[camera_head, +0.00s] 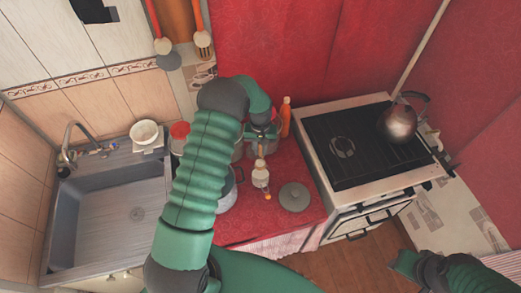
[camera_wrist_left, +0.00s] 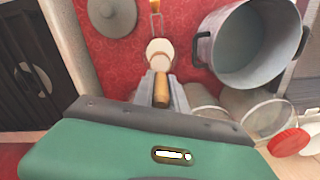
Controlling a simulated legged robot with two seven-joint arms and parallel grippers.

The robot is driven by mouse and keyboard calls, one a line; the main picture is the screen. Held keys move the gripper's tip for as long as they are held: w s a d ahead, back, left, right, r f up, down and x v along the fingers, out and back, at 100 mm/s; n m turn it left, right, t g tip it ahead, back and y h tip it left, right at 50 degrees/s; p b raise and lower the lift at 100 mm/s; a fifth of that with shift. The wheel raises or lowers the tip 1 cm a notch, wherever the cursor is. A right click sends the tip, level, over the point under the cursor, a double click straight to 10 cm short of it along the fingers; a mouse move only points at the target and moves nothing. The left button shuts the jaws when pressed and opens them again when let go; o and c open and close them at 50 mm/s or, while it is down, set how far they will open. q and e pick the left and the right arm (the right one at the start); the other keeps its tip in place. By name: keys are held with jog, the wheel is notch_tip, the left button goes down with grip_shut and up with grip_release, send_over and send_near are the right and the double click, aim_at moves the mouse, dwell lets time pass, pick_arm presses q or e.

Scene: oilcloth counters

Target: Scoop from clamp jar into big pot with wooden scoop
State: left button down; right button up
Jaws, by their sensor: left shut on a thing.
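My left gripper (camera_head: 262,150) is over the red counter. It is shut on the wooden handle of the scoop (camera_wrist_left: 161,92). A pale rounded part, probably the scoop's head, lies just past the fingertips; its contents cannot be made out. The big grey pot (camera_wrist_left: 204,48) stands open beside it, right in the left wrist view; my left arm partly hides the pot (camera_head: 229,192) in the head view. Clear jars (camera_wrist_left: 262,115) stand near the gripper; I cannot tell which is the clamp jar. My right gripper (camera_head: 404,263) is at the lower right, its fingers unclear.
A grey round lid (camera_head: 294,197) lies on the red counter (camera_head: 250,222). An orange bottle (camera_head: 285,117) stands behind. The stove (camera_head: 345,150) with a kettle (camera_head: 398,122) is at right, the sink (camera_head: 115,215) at left. A red-lidded jar (camera_head: 180,130) stands beside my left arm.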

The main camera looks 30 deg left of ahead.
dwell(0.4)
pick_arm(q)
jog(key=shift+s+a+r, duration=0.1)
jog(key=shift+a, duration=0.25)
jog(key=s+a+r, duration=0.3)
jog(key=s+a, duration=0.3)
jog(key=a, duration=0.2)
jog(key=s+a+r+p, duration=0.1)
jog(key=s+a+r, duration=0.2)
jog(key=s+a, duration=0.3)
jog(key=shift+s+a+r, duration=0.2)
jog(key=shift+s+a, duration=0.2)
jog(key=shift+a, duration=0.5)
